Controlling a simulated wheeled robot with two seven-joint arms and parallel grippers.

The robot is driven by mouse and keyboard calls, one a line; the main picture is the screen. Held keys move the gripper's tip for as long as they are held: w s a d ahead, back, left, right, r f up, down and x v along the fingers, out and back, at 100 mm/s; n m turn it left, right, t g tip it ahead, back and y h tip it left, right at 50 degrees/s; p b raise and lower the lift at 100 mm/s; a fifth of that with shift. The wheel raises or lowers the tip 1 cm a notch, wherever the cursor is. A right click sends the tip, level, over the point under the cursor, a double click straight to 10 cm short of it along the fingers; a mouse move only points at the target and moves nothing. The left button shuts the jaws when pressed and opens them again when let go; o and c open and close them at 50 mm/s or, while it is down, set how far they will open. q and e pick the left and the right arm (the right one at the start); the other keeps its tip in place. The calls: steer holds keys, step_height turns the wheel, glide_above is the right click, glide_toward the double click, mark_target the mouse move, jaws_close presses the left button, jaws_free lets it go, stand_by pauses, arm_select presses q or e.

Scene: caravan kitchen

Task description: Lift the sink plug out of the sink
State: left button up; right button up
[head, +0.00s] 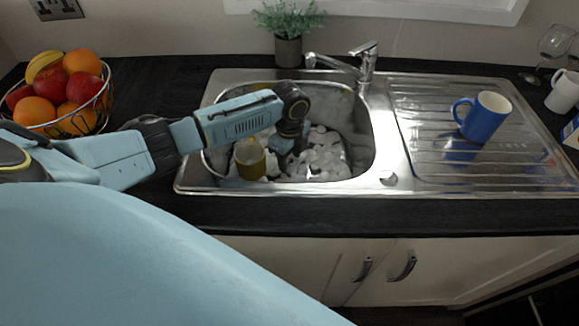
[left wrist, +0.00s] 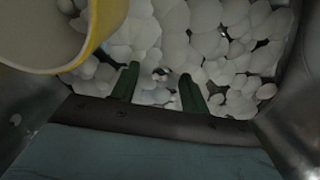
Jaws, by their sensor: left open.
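The steel sink bowl (head: 372,150) is partly filled with white foam bubbles (head: 325,158). My left gripper (head: 290,150) reaches down into the bowl, its fingertips hidden in the head view. In the left wrist view its two dark green fingers (left wrist: 160,80) are apart, pointing into the bubbles. A small shiny bit (left wrist: 160,74) shows among the bubbles between the fingertips; I cannot tell whether it belongs to the sink plug. No plug is clearly visible otherwise. My right gripper is not in view.
A yellow mug (head: 250,160) stands in the bowl left of my gripper, and close by in the left wrist view (left wrist: 100,22). A blue mug (head: 486,117) is on the drainer. The tap (head: 365,62) rises behind the bowl. A fruit basket (head: 105,100) stands left.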

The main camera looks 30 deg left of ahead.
arm_select(q)
steer(key=c, duration=1)
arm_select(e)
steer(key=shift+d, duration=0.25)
arm_select(q)
steer(key=shift+r, duration=0.1)
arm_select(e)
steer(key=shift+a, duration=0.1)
arm_select(q)
steer(key=shift+r, duration=0.25)
step_height(320, 180, up, 9)
steer(key=p, duration=0.2)
step_height(320, 180, up, 11)
steer(key=p, duration=1.1)
glide_above(290, 160)
steer(key=shift+s+r, duration=0.1)
steer(key=shift+r, duration=0.05)
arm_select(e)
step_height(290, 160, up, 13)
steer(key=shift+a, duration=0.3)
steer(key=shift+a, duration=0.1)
